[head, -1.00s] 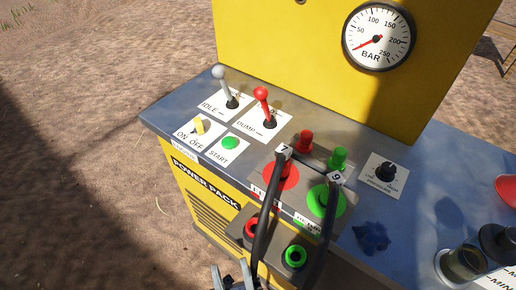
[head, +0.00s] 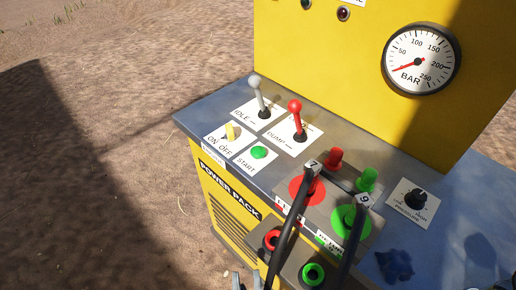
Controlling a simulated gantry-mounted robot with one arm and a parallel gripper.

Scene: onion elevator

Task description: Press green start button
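The green start button (head: 258,152) is a small round dome on a white plate marked START, near the panel's front left edge. It is uncovered and nothing touches it. My gripper (head: 246,281) shows only as two grey tips at the bottom edge of the picture. It is below and in front of the panel, well apart from the button. The tips stand apart with a gap between them, and nothing shows between them. The rest of the gripper is out of the picture.
A yellow ON/OFF switch (head: 230,131) sits left of the button. A grey IDLE lever (head: 259,95) and a red DUMP lever (head: 297,120) stand behind it. Black hoses (head: 291,227) rise to the right, near my gripper. A pressure gauge (head: 419,60) is on the yellow back wall.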

